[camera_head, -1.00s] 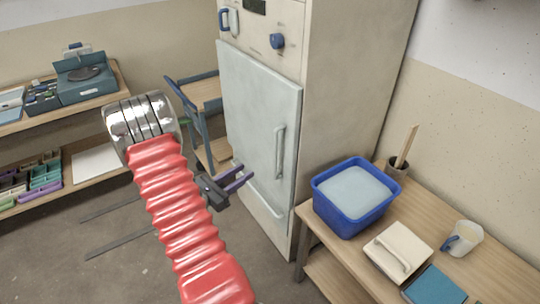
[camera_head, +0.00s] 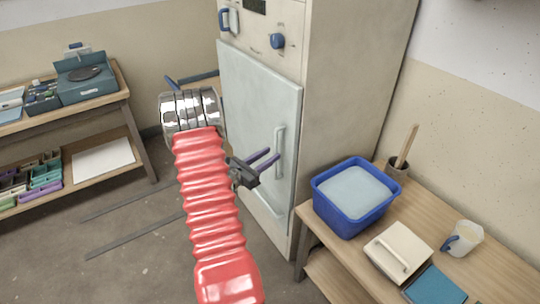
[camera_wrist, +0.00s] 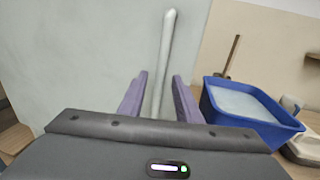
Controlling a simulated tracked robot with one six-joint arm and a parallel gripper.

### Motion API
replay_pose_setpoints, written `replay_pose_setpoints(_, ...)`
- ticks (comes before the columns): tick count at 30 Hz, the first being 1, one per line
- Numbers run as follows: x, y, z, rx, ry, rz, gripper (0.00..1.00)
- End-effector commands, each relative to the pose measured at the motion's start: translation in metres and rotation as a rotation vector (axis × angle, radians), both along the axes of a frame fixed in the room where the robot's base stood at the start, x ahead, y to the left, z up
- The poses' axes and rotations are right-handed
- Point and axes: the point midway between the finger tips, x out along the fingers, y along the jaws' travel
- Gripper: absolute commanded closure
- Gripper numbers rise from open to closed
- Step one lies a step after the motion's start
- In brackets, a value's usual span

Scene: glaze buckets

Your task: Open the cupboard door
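The cupboard door (camera_head: 255,125) is a pale grey-blue panel on the front of a tall cream cabinet, and it looks shut. Its vertical bar handle (camera_head: 279,152) is on the right side of the door. My gripper (camera_head: 270,160) is open in front of the door, its two purple fingers pointing at the handle. In the wrist view the handle (camera_wrist: 164,60) runs upright, with its lower part appearing between the open fingers (camera_wrist: 158,98). The fingers are apart from each other, and I see no grip on the handle. How deep the handle sits between them is unclear.
A blue tub (camera_head: 327,207) stands on the wooden table at the right, close to the door's handle side. A cream lidded box (camera_head: 398,250) and a mug (camera_head: 466,240) are there too. A shelf unit (camera_head: 128,95) stands at the left. Floor before the cabinet is partly clear.

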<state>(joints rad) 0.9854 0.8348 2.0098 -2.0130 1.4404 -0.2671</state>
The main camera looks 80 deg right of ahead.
Motion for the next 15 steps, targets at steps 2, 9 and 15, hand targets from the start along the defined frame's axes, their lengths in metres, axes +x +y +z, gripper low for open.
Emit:
replay_pose_setpoints(2, -0.0034, -0.0047, -0.0004, 0.0, 0.0, -0.001, 0.69)
replay_pose_setpoints(9, -0.0053, -0.0082, -0.0002, 0.001, 0.001, -0.001, 0.69)
replay_pose_setpoints(15, -0.0052, -0.008, -0.0002, 0.001, 0.001, 0.0, 0.75)
